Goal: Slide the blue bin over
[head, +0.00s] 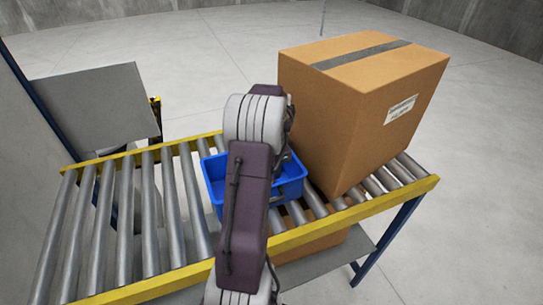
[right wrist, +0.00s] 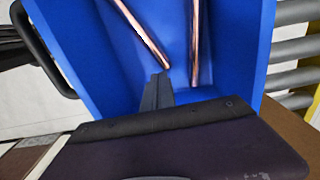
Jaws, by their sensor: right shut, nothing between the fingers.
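The blue bin (head: 291,184) sits on the roller conveyor in the head view, partly hidden behind my right arm. In the right wrist view the bin (right wrist: 85,45) fills the middle, with two copper tubes (right wrist: 145,36) (right wrist: 196,42) lying inside it. My right gripper (right wrist: 161,78) is shut and empty. Its fingertips show against the bin, close to the end of one tube; I cannot tell whether they touch the bin. In the head view my arm mostly hides this gripper. My left gripper is in neither view.
A large cardboard box (head: 350,115) stands on the conveyor just right of the bin. Bare rollers (head: 125,215) lie to the left, between yellow rails (head: 330,218). Another box (head: 312,245) sits below the conveyor. A grey panel (head: 90,108) stands behind the left end.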

